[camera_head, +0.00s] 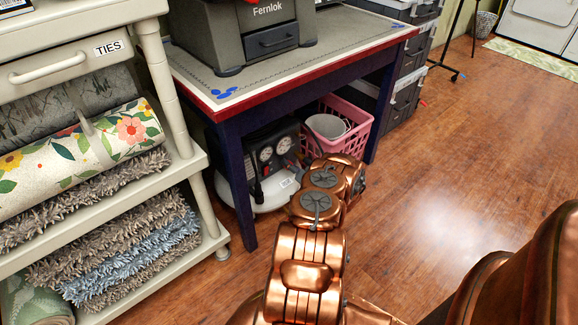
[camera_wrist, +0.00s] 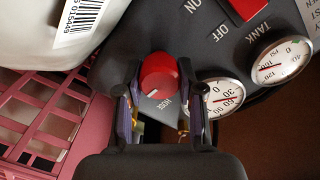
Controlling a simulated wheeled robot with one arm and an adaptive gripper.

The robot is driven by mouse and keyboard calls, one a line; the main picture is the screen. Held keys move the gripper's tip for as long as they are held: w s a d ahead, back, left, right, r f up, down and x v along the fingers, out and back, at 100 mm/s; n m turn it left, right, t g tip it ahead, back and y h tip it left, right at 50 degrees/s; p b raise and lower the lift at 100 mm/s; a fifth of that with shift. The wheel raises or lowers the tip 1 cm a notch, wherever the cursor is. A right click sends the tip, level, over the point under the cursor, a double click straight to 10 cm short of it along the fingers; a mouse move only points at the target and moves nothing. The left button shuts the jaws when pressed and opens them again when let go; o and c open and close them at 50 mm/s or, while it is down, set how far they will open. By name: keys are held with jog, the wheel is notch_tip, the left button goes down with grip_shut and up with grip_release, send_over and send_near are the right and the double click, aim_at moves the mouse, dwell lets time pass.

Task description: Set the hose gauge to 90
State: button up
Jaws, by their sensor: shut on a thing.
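The air compressor stands under the workbench, with a dark panel and white tank (camera_head: 268,196) in the head view. In the wrist view, a red knob (camera_wrist: 158,74) with a pointer mark sits above the word HOSE. My gripper (camera_wrist: 158,85) is shut on this knob, one finger on each side. The hose gauge (camera_wrist: 226,93) is just right of the right finger, which covers part of its dial; I cannot read its needle surely. The tank gauge (camera_wrist: 281,61) is farther right. In the head view my arm hides the gripper and knob.
A red switch (camera_wrist: 247,7) is by the ON and OFF labels. A pink basket (camera_head: 352,123) stands right of the compressor. The workbench (camera_head: 208,92) is overhead, its legs nearby. A shelf (camera_head: 186,172) with rolled rugs is left. Wooden floor at right is free.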

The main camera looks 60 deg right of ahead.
jog(key=m+b, duration=0.1)
jog(key=m, duration=0.3)
jog(key=shift+f+m, duration=0.15)
jog(key=shift+m, duration=0.15)
jog(key=m+b, duration=0.1)
jog(key=m, duration=0.3)
jog(key=shift+f+m, duration=0.15)
jog(key=shift+m, duration=0.15)
jog(key=m+b, duration=0.1)
jog(key=m, duration=0.2)
jog(key=shift+m, duration=0.3)
jog(key=m, duration=0.4)
jog(key=shift+b, duration=0.4)
jog(key=shift+m, duration=0.3)
jog(key=o, duration=1.1)
jog(key=shift+o, duration=0.2)
